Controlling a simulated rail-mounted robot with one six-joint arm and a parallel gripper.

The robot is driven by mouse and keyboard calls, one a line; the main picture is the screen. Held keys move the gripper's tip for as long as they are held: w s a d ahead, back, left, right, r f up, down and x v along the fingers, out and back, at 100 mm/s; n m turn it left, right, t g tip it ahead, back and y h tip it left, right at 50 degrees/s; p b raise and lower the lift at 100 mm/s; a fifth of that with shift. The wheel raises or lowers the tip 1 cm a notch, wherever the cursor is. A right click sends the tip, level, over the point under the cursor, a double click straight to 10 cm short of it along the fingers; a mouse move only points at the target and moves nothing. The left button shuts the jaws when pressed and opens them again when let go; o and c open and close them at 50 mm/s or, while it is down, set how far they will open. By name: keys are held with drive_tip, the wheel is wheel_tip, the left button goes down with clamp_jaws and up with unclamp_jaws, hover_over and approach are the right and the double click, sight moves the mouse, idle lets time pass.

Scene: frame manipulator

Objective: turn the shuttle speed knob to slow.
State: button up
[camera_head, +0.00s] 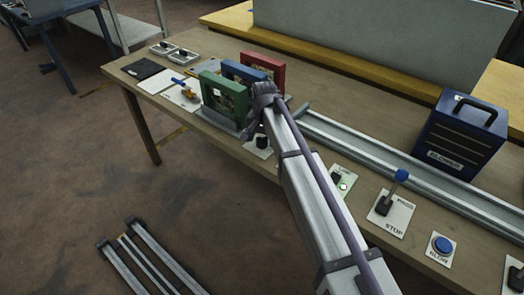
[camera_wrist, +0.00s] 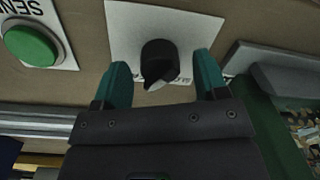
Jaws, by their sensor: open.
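The black shuttle speed knob (camera_wrist: 157,60) sits on a white plate (camera_wrist: 190,22) in the wrist view. The knob's pointed end faces toward my gripper. My gripper (camera_wrist: 160,72) is open, with one teal finger on each side of the knob and a visible gap on both sides. The fingers partly cover the plate's lettering, so the labels are not readable. In the head view the knob (camera_head: 262,142) shows small at the table's front edge, beside my arm. My gripper's fingers are hidden behind my arm there.
A green SEND button (camera_wrist: 30,44) is left of the knob plate in the wrist view. Green, blue (camera_head: 244,73) and red frames stand behind my arm. A metal rail (camera_head: 400,155) runs along the table. A STOP lever (camera_head: 390,195), blue button (camera_head: 442,245) and BLOWER box (camera_head: 460,135) are to the right.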

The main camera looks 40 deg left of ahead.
drive_tip(key=shift+f, duration=0.55)
drive_tip(key=shift+r, duration=0.2)
drive_tip(key=c, duration=0.9)
drive_tip(key=shift+n, duration=0.3)
drive_tip(key=n, duration=0.6)
drive_tip(key=shift+n, duration=0.4)
drive_tip(key=n, duration=0.6)
drive_tip(key=shift+n, duration=0.3)
